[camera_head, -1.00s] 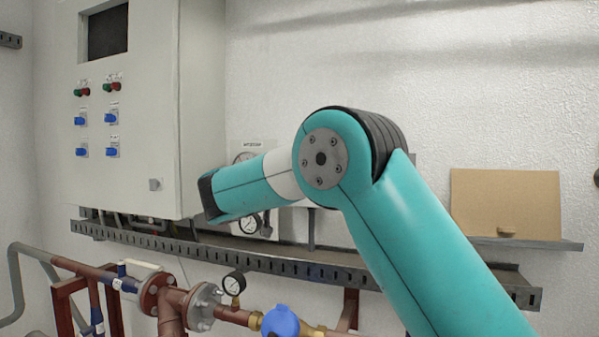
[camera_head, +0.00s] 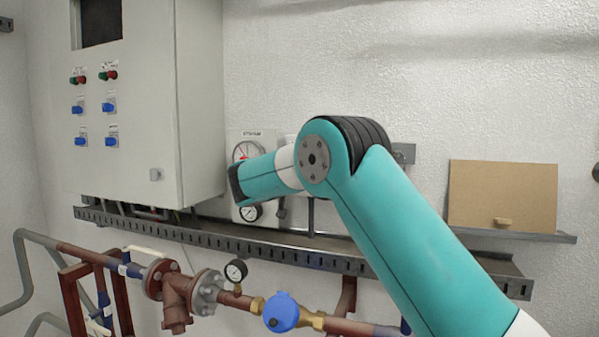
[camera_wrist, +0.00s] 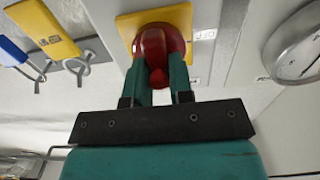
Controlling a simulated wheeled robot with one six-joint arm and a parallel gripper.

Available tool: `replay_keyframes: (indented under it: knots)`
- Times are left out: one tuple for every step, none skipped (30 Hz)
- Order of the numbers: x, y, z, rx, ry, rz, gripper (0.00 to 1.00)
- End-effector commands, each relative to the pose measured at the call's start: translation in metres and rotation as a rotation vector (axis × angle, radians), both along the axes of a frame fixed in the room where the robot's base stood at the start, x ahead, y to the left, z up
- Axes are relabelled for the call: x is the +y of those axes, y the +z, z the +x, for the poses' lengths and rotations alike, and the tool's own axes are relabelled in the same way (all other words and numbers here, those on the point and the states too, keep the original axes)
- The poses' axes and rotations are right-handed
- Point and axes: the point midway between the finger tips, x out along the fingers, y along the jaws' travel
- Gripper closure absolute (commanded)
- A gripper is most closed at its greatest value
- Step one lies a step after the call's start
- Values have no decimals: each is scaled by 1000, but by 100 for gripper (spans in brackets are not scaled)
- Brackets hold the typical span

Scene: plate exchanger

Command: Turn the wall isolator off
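The wall isolator shows in the wrist view as a red rotary knob (camera_wrist: 154,42) on a yellow plate (camera_wrist: 126,27). My gripper (camera_wrist: 159,72) reaches up to it, with one teal finger on each side of the knob's projecting red grip (camera_wrist: 158,78). The red grip nearly fills the gap between the fingers. I cannot tell whether they press on it. The fingertips are partly hidden against the knob. In the head view my own arm hides the gripper and the isolator.
A round gauge (camera_wrist: 295,48) is right of the isolator. The head view shows a control cabinet (camera_head: 203,110), a perforated tray (camera_head: 190,232), a cardboard panel (camera_head: 503,190) and pipework with a blue-capped fitting (camera_head: 281,311).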

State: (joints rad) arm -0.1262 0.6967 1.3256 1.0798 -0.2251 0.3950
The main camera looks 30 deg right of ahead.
Motion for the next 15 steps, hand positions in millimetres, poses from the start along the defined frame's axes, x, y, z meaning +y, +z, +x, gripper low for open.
replay_keyframes:
  knots:
    - [0,0,0,0,0,0,100]
    - [0,0,0,0,0,0,100]
    - [0,0,0,0,0,0,100]
    - [0,0,0,1,0,-1,100]
    - [0,0,0,2,0,-1,100]
    - [0,0,0,4,0,-3,100]
    - [0,0,0,6,0,-5,100]
    - [0,0,0,9,0,-7,100]
    - [0,0,0,17,0,-13,100]
    - [0,0,0,23,0,-18,100]
    - [0,0,0,30,0,-23,100]
    - [1,0,0,42,0,-33,100]
    - [1,0,0,53,0,-41,100]
    - [1,0,0,65,0,-50,100]
    - [1,0,0,83,0,-64,100]
